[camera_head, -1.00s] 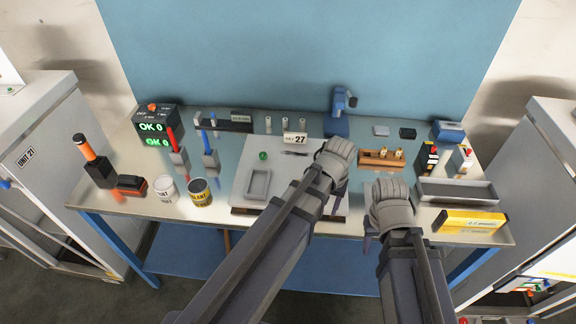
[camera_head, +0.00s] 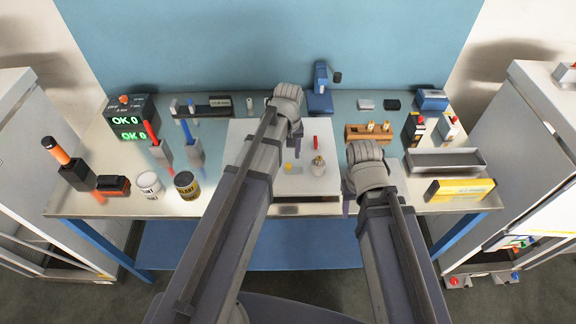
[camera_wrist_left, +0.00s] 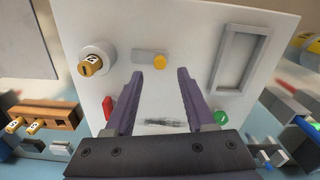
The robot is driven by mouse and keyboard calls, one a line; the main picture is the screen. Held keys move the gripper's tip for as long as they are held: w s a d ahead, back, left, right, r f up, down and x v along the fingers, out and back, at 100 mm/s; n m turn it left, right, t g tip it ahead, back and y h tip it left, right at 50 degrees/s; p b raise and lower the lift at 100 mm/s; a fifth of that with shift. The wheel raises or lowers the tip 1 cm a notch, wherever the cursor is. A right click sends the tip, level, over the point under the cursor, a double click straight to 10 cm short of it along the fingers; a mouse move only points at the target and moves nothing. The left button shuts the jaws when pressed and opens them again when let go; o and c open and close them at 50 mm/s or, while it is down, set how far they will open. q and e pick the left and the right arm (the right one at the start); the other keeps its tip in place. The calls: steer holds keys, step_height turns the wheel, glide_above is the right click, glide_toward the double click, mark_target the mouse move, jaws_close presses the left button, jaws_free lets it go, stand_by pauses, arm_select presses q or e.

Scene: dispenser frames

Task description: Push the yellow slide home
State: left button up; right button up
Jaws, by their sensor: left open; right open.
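The white panel (camera_head: 322,188) lies on the bench. On it, the yellow slide knob (camera_head: 288,168) sits at the end of a short grey track (camera_head: 299,168). In the left wrist view the yellow knob (camera_wrist_left: 160,62) is at the right end of its grey track (camera_wrist_left: 143,56). My left gripper (camera_head: 298,148) is open and empty above the panel; its fingers (camera_wrist_left: 158,78) point toward the knob, apart from each other with nothing between. My right gripper (camera_head: 347,205) is open and empty near the panel's right edge.
A gold-topped key cylinder (camera_wrist_left: 92,62), a red lever (camera_wrist_left: 108,106), a green button (camera_wrist_left: 220,116) and a grey rectangular frame (camera_wrist_left: 234,60) are also on the panel. A wooden block with brass pieces (camera_head: 368,133) stands to the right. Cans (camera_head: 187,187) stand left.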

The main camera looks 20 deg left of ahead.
mark_target(288, 165)
arm_select(q)
step_height(288, 165, down, 5)
steer(key=b, duration=0.3)
steer(key=shift+r+b, duration=0.15)
steer(key=shift+b, duration=0.2)
jaws_close()
stand_by(1.0)
